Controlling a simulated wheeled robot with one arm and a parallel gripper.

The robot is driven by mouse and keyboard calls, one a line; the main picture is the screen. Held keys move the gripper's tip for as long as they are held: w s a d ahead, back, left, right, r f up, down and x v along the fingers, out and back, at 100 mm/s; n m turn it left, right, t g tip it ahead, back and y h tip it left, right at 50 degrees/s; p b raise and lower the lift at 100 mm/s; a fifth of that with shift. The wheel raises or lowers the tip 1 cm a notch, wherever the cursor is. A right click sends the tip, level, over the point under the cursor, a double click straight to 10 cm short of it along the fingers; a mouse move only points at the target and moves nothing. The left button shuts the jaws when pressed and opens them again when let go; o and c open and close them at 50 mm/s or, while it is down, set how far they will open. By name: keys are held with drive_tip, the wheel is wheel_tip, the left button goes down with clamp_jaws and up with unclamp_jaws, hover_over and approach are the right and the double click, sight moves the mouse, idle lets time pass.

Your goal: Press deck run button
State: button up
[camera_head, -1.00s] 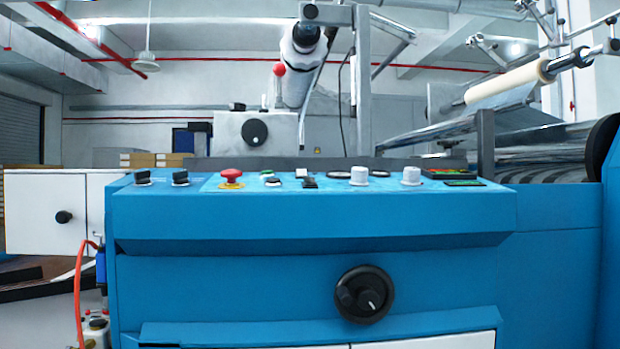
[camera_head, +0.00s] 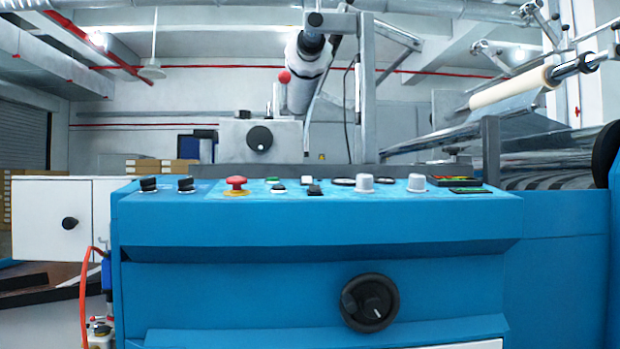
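A blue control panel (camera_head: 320,228) fills the lower middle of the view. Two black knobs (camera_head: 148,184) stand at the left end, and two white knobs (camera_head: 364,183) stand to the right beside round dark gauges (camera_head: 343,181). Labels are too small to read, so I cannot tell which control is the deck run button. My gripper is not in view.
A black handwheel (camera_head: 369,303) juts from the panel's front. A white cabinet (camera_head: 50,218) and an orange hose (camera_head: 84,295) are at the left. Rollers, a cream roll (camera_head: 510,86) and a metal frame (camera_head: 364,90) rise behind the panel.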

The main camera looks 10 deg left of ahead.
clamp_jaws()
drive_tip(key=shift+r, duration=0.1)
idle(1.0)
